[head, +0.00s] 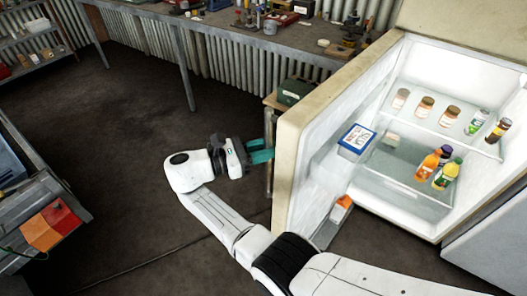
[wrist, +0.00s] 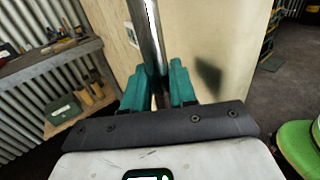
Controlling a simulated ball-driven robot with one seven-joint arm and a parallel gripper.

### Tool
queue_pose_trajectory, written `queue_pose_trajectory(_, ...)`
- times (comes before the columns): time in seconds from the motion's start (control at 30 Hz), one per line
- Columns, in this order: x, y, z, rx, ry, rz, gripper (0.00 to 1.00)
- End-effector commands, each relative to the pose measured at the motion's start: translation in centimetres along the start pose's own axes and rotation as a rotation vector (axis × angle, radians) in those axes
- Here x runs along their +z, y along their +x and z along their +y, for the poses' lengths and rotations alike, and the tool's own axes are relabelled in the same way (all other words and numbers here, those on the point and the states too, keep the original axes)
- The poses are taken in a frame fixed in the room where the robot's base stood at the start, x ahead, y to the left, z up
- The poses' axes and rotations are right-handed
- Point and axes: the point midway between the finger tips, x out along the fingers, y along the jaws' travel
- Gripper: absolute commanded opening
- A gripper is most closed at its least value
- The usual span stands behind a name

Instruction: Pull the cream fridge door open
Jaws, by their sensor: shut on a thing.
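The cream fridge door (head: 337,92) stands wide open, swung out to the left of the lit fridge interior (head: 420,190). Its outer face (wrist: 200,45) fills the middle of the wrist view. A vertical metal bar handle (head: 269,150) runs along the door's outer side; it also shows in the wrist view (wrist: 153,40). My gripper (head: 262,154) is at the handle, with its teal fingers on both sides of the bar. In the wrist view my gripper (wrist: 160,92) is shut on the handle. The lower part of the bar is hidden behind my gripper.
A workbench (head: 270,38) with tools runs along the corrugated wall. A green box (head: 295,91) sits on a low stand beyond the door. Jars, bottles and a blue-lidded tub (head: 356,140) stand inside the fridge. A grey cart (head: 40,205) is at left. Floor between is clear.

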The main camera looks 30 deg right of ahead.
Motion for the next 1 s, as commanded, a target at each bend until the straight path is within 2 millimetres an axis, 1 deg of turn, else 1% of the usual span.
queue_pose_trajectory(0.03,0.03,0.76,0.22,-0.016,0.003,0.008,0.00)
queue_pose_trajectory(0.53,0.00,0.86,0.20,-0.027,0.001,0.008,0.00)
queue_pose_trajectory(0.57,0.00,0.86,0.20,-0.026,0.001,0.008,0.27)
queue_pose_trajectory(0.6,0.00,0.87,0.21,-0.026,0.001,0.008,0.31)
queue_pose_trajectory(0.77,-0.01,0.69,0.15,-0.024,0.001,0.005,0.46)
queue_pose_trajectory(1.0,-0.05,0.49,0.09,-0.022,0.000,0.003,0.46)
